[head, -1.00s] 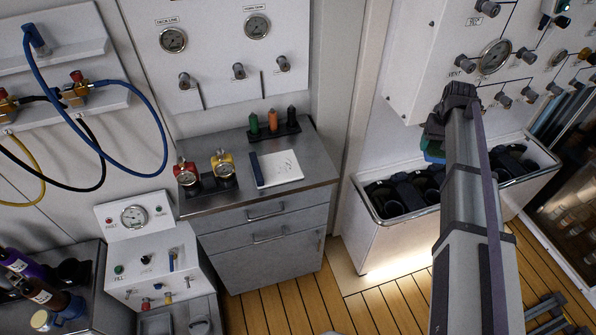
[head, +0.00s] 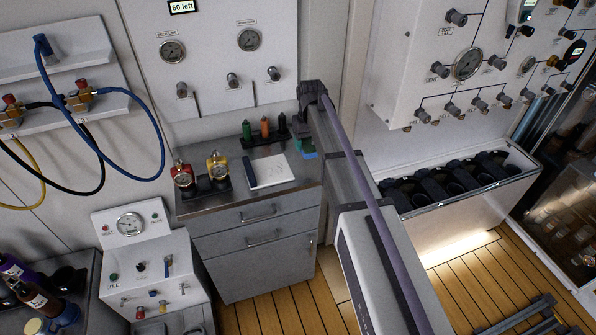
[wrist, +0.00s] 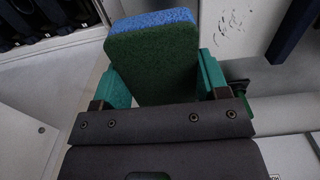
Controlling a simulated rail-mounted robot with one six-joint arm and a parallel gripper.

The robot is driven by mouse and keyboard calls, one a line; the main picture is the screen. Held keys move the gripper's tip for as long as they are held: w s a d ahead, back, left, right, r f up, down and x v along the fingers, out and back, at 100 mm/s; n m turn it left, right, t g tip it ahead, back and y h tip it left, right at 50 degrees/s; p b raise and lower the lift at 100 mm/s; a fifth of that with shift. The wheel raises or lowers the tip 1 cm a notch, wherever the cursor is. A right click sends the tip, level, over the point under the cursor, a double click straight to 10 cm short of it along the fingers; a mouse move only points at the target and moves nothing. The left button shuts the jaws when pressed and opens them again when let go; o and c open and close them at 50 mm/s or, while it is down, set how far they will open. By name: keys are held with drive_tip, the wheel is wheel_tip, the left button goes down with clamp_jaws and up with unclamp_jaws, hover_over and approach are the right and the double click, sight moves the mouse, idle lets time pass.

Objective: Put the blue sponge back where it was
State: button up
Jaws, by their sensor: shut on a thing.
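The blue sponge (wrist: 150,22) shows large in the wrist view, with a blue layer and a dark green face towards the camera. My gripper (wrist: 162,74) is shut on it, one teal finger at each side. In the head view a little blue of the sponge (head: 308,155) shows at the end of my arm, near the right end of the grey counter (head: 206,205). The arm hides most of the gripper there. I cannot tell its height above the counter.
On the counter lie a white pad (head: 272,172), a rack of coloured markers (head: 265,132) and red and yellow gauges (head: 218,168). A white bin (head: 470,216) with dark holders stands to the right, below a valve panel (head: 400,70).

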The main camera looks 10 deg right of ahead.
sight(308, 170)
wheel_tip(308, 170, down, 10)
drive_tip(key=b, duration=0.9)
drive_tip(key=shift+r, duration=0.25)
drive_tip(key=shift+c, duration=0.3)
drive_tip(key=shift+f, duration=0.2)
drive_tip(key=o, duration=0.9)
wheel_tip(308, 170, up, 13)
drive_tip(key=p, duration=1.3)
drive_tip(key=shift+f, duration=0.15)
drive_tip(key=shift+m, duration=0.9)
drive_tip(key=shift+s+f+b, duration=0.2)
drive_tip(key=shift+s+b, duration=0.05)
drive_tip(key=shift+s, duration=6.6)
drive_tip(key=shift+s+f+b, duration=0.2)
drive_tip(key=shift+s, duration=6.6)
